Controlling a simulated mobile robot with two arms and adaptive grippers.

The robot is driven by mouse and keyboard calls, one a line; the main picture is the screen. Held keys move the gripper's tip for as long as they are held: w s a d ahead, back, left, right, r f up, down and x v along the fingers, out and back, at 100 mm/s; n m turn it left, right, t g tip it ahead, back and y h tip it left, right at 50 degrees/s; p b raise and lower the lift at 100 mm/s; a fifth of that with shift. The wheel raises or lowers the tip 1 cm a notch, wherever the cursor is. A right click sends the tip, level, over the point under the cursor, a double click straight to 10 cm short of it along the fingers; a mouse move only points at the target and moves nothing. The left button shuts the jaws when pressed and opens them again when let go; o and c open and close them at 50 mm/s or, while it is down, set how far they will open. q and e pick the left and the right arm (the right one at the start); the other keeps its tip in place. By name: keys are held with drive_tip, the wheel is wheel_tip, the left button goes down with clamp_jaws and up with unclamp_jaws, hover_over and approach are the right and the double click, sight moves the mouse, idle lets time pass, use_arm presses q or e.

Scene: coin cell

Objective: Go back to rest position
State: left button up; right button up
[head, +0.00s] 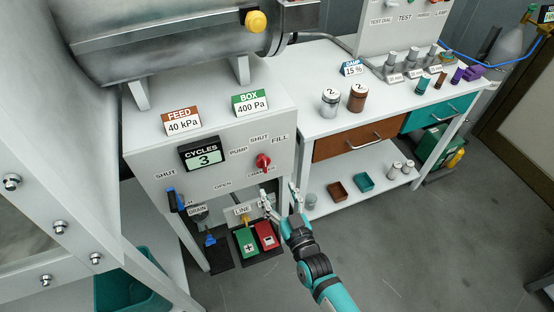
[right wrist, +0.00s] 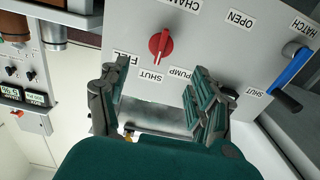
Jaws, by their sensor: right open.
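My right gripper (head: 280,197) is open and empty in front of the grey control panel (head: 230,143), below the red knob (head: 263,162). In the right wrist view, its spread fingers (right wrist: 160,100) frame the lower part of the picture. The red knob (right wrist: 158,46) stands beyond the fingertips, apart from them, among labels reading SHUT, PUMP and FILL. My left gripper is not in view.
A blue-handled lever (head: 175,200) is at the panel's left. Green (head: 246,242) and red (head: 266,235) pedals lie below. A white bench (head: 400,105) with jars stands right. The floor (head: 420,230) at right is clear.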

drive_tip(key=s+d+f+g+h, duration=0.1)
drive_tip(key=s+d+f+g, duration=0.3)
drive_tip(key=f, duration=0.6)
drive_tip(key=s+d+f+g+h, duration=0.1)
drive_tip(key=s+d+f+g, duration=0.1)
drive_tip(key=s+f, duration=0.6)
drive_tip(key=s+d+f+g+h, duration=0.1)
drive_tip(key=s+d+f+g, duration=0.25)
drive_tip(key=f, duration=0.75)
drive_tip(key=s+d+f+g+h, duration=0.1)
drive_tip(key=s+d+f+g, duration=0.1)
drive_tip(key=s, duration=0.7)
drive_tip(key=s+d+f+g, duration=0.2)
drive_tip(key=s+d+f, duration=0.3)
drive_tip(key=s, duration=0.4)
drive_tip(key=s+d+f+m+g+h, duration=0.1)
drive_tip(key=s+d+f+g, duration=0.1)
drive_tip(key=s+f, duration=0.3)
drive_tip(key=s+d, duration=0.1)
drive_tip(key=s, duration=0.2)
drive_tip(key=shift+s+d+g+h, duration=0.2)
drive_tip(key=shift+s+g+h, duration=0.1)
drive_tip(key=shift+s+g, duration=0.1)
drive_tip(key=shift+f, duration=0.1)
